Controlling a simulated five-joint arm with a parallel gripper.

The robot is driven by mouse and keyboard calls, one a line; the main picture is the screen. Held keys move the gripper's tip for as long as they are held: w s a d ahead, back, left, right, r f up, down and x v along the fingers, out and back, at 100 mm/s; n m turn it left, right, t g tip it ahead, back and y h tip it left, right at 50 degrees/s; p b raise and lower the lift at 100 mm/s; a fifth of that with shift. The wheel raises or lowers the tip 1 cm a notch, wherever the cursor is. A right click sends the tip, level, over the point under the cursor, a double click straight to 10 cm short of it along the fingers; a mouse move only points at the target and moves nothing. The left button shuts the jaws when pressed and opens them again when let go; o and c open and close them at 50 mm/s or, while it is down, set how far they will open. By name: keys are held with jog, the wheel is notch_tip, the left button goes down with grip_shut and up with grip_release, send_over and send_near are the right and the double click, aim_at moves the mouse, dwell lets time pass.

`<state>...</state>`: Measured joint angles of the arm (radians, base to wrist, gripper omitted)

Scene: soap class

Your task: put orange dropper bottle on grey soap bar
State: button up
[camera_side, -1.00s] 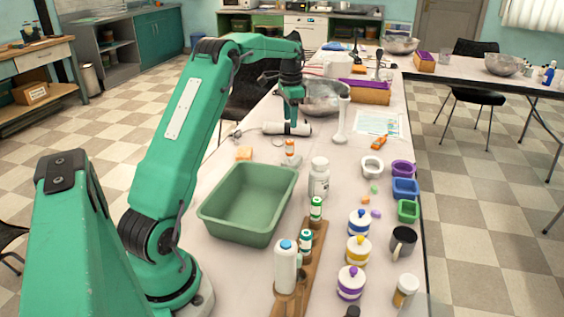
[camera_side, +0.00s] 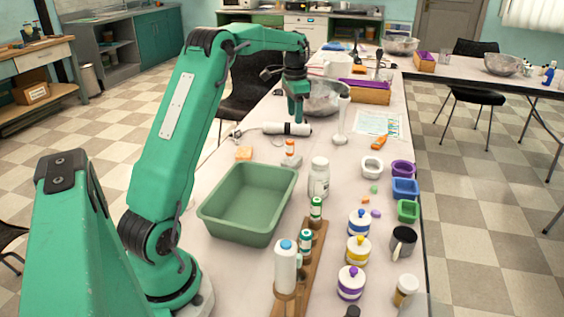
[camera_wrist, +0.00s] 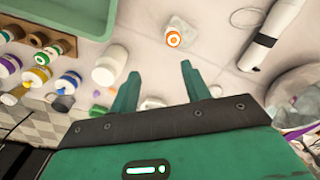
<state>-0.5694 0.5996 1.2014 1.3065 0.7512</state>
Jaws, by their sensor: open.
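The orange dropper bottle (camera_side: 290,147) stands upright on the grey soap bar (camera_side: 292,161), left of the white jar in the side view. In the wrist view the bottle's orange and white top (camera_wrist: 174,39) shows over the pale soap bar (camera_wrist: 187,27), seen from above. My gripper (camera_side: 296,118) is above and beyond the bottle in the side view, apart from it. In the wrist view its two fingers (camera_wrist: 158,75) are spread and empty, with the bottle past their tips.
A green tub (camera_side: 247,204) and an orange block (camera_side: 244,153) lie on the left of the table. A white jar (camera_side: 319,178) stands near the bottle. A wooden rack (camera_side: 310,262) holds several bottles. A white cylindrical tool (camera_side: 287,129) lies behind.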

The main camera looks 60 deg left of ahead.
jog(key=s+d+r+t, duration=0.1)
jog(key=s+d+r, duration=0.35)
jog(key=d, duration=0.45)
jog(key=s+d+r+t, duration=0.1)
jog(key=s+d+r, duration=0.35)
jog(key=d, duration=0.45)
jog(key=s+d+f+n+t, duration=0.1)
jog(key=s+d+f, duration=0.1)
jog(key=s+d, duration=0.4)
jog(key=s+d+f+n+t, duration=0.1)
jog(key=s+d+f+t, duration=0.1)
jog(key=s+d, duration=0.4)
jog(key=s, duration=0.3)
jog(key=shift+s+f, duration=0.25)
jog(key=shift+s, duration=0.15)
